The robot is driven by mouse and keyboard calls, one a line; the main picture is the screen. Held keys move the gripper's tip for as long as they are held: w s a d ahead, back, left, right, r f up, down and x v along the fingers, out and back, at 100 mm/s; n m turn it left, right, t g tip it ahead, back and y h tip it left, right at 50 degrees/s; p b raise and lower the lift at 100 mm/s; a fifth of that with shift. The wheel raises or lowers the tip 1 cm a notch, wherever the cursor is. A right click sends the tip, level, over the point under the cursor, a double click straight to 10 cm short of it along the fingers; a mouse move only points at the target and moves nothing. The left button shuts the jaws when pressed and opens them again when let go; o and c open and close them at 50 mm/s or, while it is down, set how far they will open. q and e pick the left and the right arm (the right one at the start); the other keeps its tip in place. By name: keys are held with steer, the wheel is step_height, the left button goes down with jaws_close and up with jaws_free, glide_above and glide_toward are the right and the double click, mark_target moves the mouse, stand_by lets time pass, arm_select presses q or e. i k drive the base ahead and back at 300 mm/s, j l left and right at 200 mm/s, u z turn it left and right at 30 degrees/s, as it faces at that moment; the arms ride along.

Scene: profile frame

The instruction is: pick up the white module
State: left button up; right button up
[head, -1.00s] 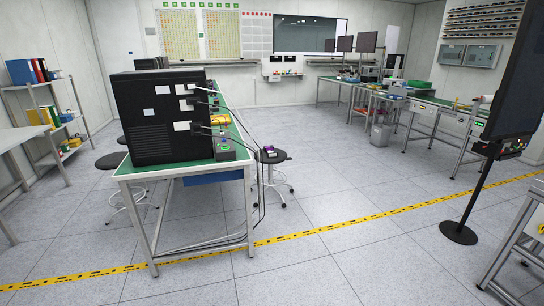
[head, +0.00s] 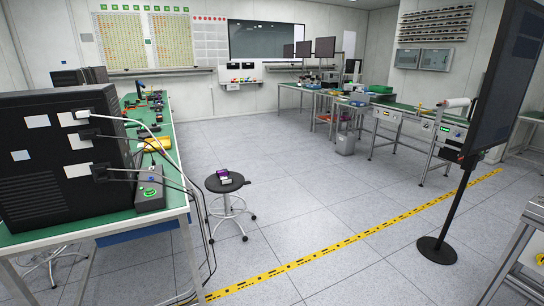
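I cannot make out a white module for certain. A small purple and white object (head: 225,176) lies on the round black seat of a stool (head: 227,182) in the middle of the head view; it is too small to tell what it is. Several small coloured parts lie on the far part of the green-topped bench (head: 167,128) at the left, also too small to tell apart. Neither of my grippers shows in the head view.
A large black cabinet (head: 60,150) with cables stands on the bench's near end, beside a grey control box (head: 150,188). A black screen on a stand (head: 437,250) is at the right. Workbenches (head: 400,115) line the back right. The tiled floor between is open.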

mark_target(226, 179)
steer(key=i+l, duration=0.1)
steer(key=i, duration=0.7)
steer(key=i+l, duration=0.1)
steer(key=i, duration=0.7)
steer(key=i+l, duration=0.1)
steer(key=i, duration=0.7)
